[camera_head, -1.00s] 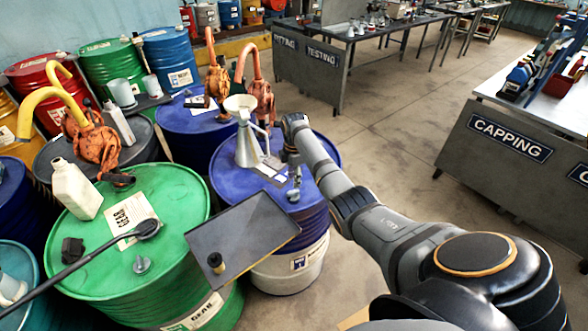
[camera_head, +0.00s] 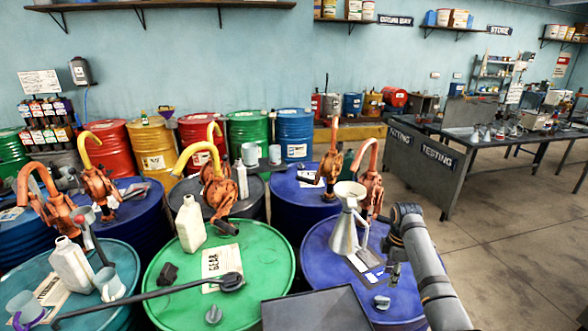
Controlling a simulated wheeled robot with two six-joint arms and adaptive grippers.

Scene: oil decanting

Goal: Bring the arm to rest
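My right arm comes in from the lower right over the blue drum (camera_head: 318,240). Its gripper (camera_head: 393,266) points down just right of a metal jug with a funnel (camera_head: 346,228) on that drum. The gripper is small and dark here, and I cannot tell whether its fingers are open or shut. Nothing clearly hangs from it. My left gripper is not in view.
A green drum (camera_head: 262,252) bears a white bottle (camera_head: 190,224), a label sheet and a long black tool (camera_head: 150,296). A dark tray (camera_head: 318,312) is at the bottom edge. Orange hand pumps (camera_head: 370,190) stand up behind. Open floor (camera_head: 500,250) lies right.

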